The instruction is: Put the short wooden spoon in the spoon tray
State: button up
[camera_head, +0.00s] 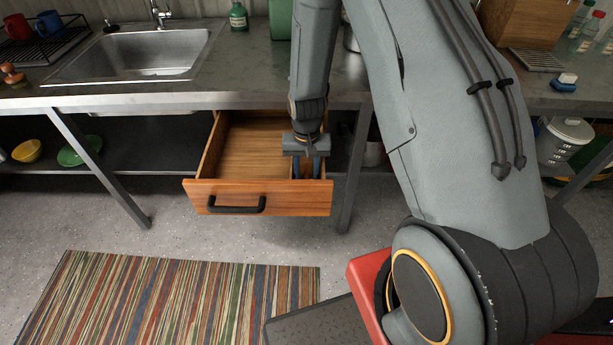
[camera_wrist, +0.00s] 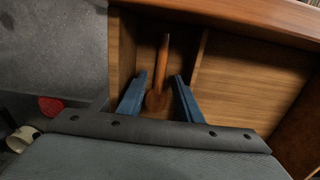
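The wooden spoon (camera_wrist: 157,102) shows in the wrist view in the narrow side compartment (camera_wrist: 122,55) of the open wooden drawer. Its round end is nearest my gripper and its thin handle points toward the drawer front. My gripper (camera_wrist: 159,78) has its two blue fingers spread, one on each side of the spoon, with gaps between them and the wood. In the head view, my gripper (camera_head: 307,172) points down into the right part of the drawer (camera_head: 258,198). There the spoon is largely hidden by the fingers. Whether the spoon touches the compartment floor along its length is unclear.
A divider (camera_wrist: 199,60) separates the narrow compartment from the wide, empty one (camera_head: 250,150). The metal counter (camera_head: 240,80) overhangs the drawer's back. A sink (camera_head: 150,52) is at left, a striped rug (camera_head: 165,295) on the floor, and bowls (camera_head: 80,150) on the lower shelf.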

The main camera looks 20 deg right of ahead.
notch_tip(320, 180, up, 10)
jog(key=b, duration=0.2)
jog(key=s+r+n+t, duration=0.1)
jog(key=s+r+n, duration=0.2)
jog(key=s+r, duration=0.9)
jog(key=s, duration=0.4)
jog(key=shift+d+n, duration=0.2)
jog(key=shift+n, duration=0.1)
